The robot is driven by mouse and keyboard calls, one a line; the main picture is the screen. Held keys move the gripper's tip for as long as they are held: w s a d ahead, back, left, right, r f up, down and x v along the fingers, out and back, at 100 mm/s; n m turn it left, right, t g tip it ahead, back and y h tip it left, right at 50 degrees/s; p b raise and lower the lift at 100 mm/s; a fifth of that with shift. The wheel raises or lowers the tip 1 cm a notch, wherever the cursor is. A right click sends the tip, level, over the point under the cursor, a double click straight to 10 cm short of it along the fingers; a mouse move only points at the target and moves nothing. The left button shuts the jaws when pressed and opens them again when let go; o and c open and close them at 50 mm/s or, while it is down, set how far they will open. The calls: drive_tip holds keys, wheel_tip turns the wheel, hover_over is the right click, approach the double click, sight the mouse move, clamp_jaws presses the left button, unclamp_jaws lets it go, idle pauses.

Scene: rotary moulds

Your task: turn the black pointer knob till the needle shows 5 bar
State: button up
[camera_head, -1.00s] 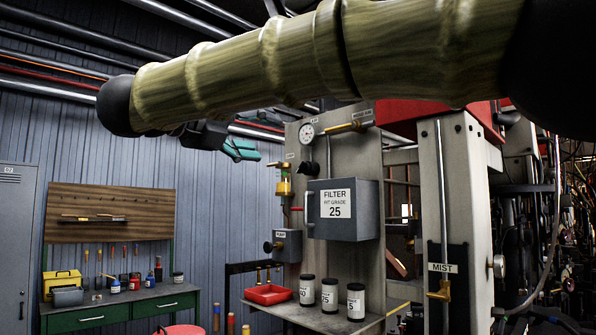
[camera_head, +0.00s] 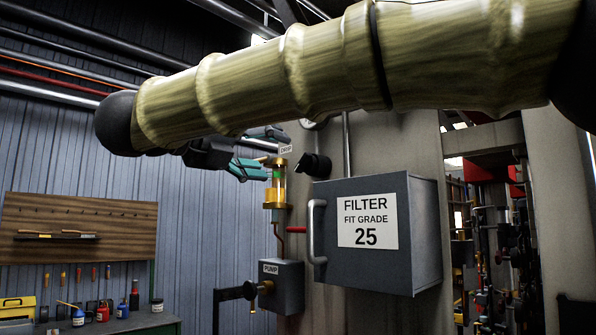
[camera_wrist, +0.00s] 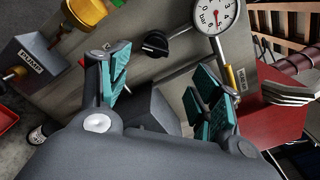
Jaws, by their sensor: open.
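The black pointer knob (camera_head: 316,164) sticks out of the panel just above the filter box. It also shows in the wrist view (camera_wrist: 155,43), ahead of my fingers and apart from them. The white pressure gauge (camera_wrist: 214,15) is at the top of the wrist view, cut by the edge. Its needle looks red and points toward the lower part of the scale; the exact reading is too small to tell. In the head view my arm hides most of the gauge. My gripper (camera_wrist: 160,70) is open and empty; its teal fingers (camera_head: 245,170) show left of the knob.
The grey filter box (camera_head: 420,235) juts out below the knob, with a handle on its left. The amber drip glass (camera_head: 275,192) and pump box (camera_head: 288,285) are to its left. A workbench (camera_head: 150,320) with bottles stands at lower left.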

sight(300, 162)
drive_tip(key=x, duration=0.3)
drive_tip(key=w+a+p+x, duration=0.1)
drive_tip(key=x, duration=0.2)
drive_tip(key=f+p+x, duration=0.1)
drive_tip(key=x, duration=0.3)
drive_tip(key=shift+w+a+f, duration=0.1)
drive_tip(key=shift+w+a, duration=0.15)
drive_tip(key=shift+w, duration=0.05)
drive_tip(key=shift+s+d, duration=0.15)
drive_tip(key=shift+s, duration=0.05)
drive_tip(key=shift+s+d+r, duration=0.1)
drive_tip(key=shift+s+r, duration=0.25)
drive_tip(key=shift+s, duration=0.25)
drive_tip(key=shift+s+d+r, duration=0.1)
drive_tip(key=shift+s+r, duration=0.2)
drive_tip(key=shift+s, duration=0.3)
drive_tip(key=shift+w+a+f, duration=0.1)
drive_tip(key=shift+w+f, duration=0.25)
drive_tip(key=shift+w, duration=0.3)
drive_tip(key=shift+c, duration=0.4)
drive_tip(key=shift+w+f, duration=0.15)
drive_tip(key=shift+w, duration=0.2)
drive_tip(key=c, duration=0.4)
drive_tip(key=shift+s+r, duration=0.2)
drive_tip(key=shift+s, duration=0.2)
drive_tip(key=c, duration=0.5)
drive_tip(key=shift+c, duration=0.2)
